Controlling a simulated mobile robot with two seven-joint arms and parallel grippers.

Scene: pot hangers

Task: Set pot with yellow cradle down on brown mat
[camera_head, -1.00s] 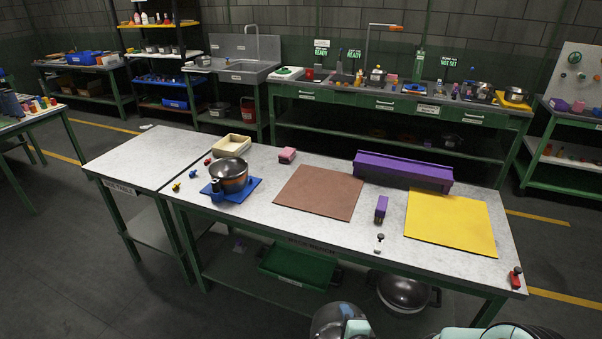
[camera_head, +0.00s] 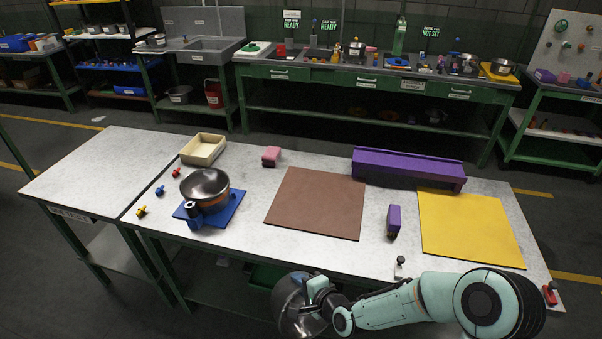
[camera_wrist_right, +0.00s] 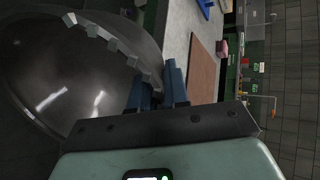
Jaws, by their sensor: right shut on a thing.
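My right gripper (camera_head: 318,291) is shut on a dark metal pot (camera_head: 288,306) in front of the workbench's near edge. In the right wrist view the shut blue fingers (camera_wrist_right: 158,88) are at the rim of this large shiny pot (camera_wrist_right: 70,75), which has pale blocks along its edge. No yellow cradle shows on it. The brown mat (camera_head: 315,203) lies bare on the bench top, beyond and above the pot in the head view; its edge also shows in the right wrist view (camera_wrist_right: 203,68). My left gripper is not in view.
A purple rail (camera_head: 408,168) is behind, a small purple block (camera_head: 393,221) and the yellow mat (camera_head: 468,230) are right of the brown mat. A cream tray (camera_head: 204,149) and pink block (camera_head: 271,156) stand at the back.

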